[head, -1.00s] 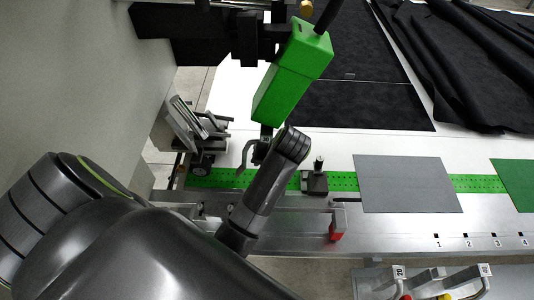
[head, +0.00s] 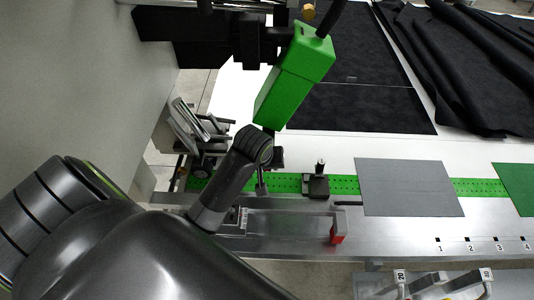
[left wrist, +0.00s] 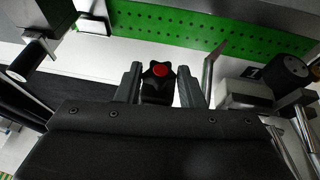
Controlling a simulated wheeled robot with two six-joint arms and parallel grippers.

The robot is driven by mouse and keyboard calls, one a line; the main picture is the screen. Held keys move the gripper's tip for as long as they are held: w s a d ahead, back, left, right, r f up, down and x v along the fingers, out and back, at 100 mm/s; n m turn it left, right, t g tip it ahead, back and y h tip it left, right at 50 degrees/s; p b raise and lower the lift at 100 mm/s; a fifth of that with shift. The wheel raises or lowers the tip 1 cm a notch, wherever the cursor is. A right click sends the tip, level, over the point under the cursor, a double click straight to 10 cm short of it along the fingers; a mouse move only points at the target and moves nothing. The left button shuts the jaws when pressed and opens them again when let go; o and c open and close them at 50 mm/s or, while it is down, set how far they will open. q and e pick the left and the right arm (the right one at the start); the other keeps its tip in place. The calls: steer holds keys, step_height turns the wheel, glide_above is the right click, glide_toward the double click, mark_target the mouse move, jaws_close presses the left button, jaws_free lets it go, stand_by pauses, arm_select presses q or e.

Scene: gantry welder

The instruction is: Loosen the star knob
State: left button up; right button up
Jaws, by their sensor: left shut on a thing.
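The star knob (left wrist: 158,70) is black with a red centre and shows in the left wrist view between the two dark fingers of my left gripper (left wrist: 160,80). The fingers stand on either side of it, and the gripper is shut on it. In the head view my left arm comes in from the left and hides the knob and most of the gripper. My right gripper is in neither view.
The green welding head (head: 295,75) hangs close above my left wrist. A small dark clamp (head: 317,187) stands on the perforated green strip (head: 345,184). A grey plate (head: 410,187) lies right of it. A red block (head: 338,232) sits at the rail's end.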

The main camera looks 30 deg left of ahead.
arm_select(q)
steer(key=shift+a+t+h, duration=0.15)
steer(key=shift+t+h, duration=0.35)
steer(key=shift+h, duration=0.2)
steer(key=o, duration=1)
